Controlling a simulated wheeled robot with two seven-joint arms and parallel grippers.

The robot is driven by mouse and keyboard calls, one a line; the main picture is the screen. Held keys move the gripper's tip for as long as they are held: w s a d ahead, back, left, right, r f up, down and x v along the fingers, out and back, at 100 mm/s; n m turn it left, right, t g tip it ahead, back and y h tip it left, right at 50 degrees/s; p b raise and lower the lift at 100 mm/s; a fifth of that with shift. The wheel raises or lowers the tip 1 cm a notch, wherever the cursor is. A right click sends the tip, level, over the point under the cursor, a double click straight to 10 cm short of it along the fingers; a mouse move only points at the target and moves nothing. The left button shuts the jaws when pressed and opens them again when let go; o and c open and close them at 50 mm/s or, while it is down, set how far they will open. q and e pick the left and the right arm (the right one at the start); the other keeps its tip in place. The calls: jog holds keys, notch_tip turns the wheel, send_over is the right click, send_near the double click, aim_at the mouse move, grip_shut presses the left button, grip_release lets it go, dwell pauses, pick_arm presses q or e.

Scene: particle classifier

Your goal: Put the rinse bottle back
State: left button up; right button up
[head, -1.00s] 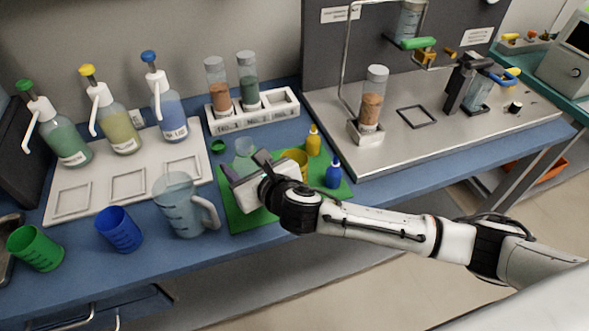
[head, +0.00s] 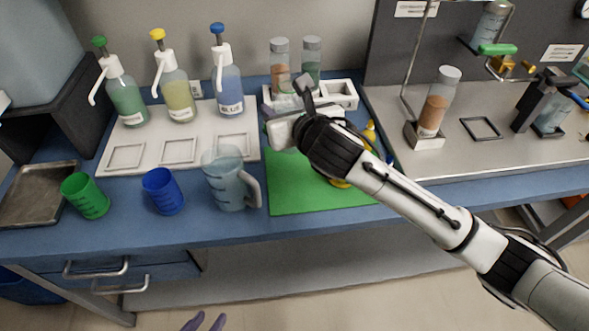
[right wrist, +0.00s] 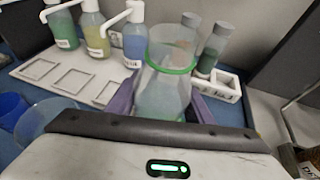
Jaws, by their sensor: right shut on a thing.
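My right gripper (right wrist: 160,95), whose arm comes in from the right in the head view, is shut on a clear vessel (right wrist: 165,98) with a green ring. The right wrist view shows purple fingers on both sides of the vessel. I cannot tell whether this is the rinse bottle. In the head view the right gripper (head: 270,112) is above the back part of the green mat (head: 310,195), and its own body hides the vessel. My left gripper (head: 205,323) shows only as two purple fingertips at the bottom edge, apart and empty, away from the bench.
A white tray (head: 130,166) holds green, yellow and blue pump bottles, with bare square outlines in front. A clear jug (head: 226,185), blue cup (head: 163,191) and green cup (head: 87,197) stand before it. A white rack (head: 345,96) holds two tubes behind the right gripper.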

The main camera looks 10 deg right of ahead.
notch_tip(320, 180, down, 9)
jog(key=shift+f+b, duration=0.1)
jog(key=shift+b, duration=0.4)
jog(key=shift+f, duration=0.15)
jog(key=o, duration=1.3)
jog(key=shift+r, duration=0.2)
jog(key=p+v, duration=0.1)
jog(key=v, duration=1.1)
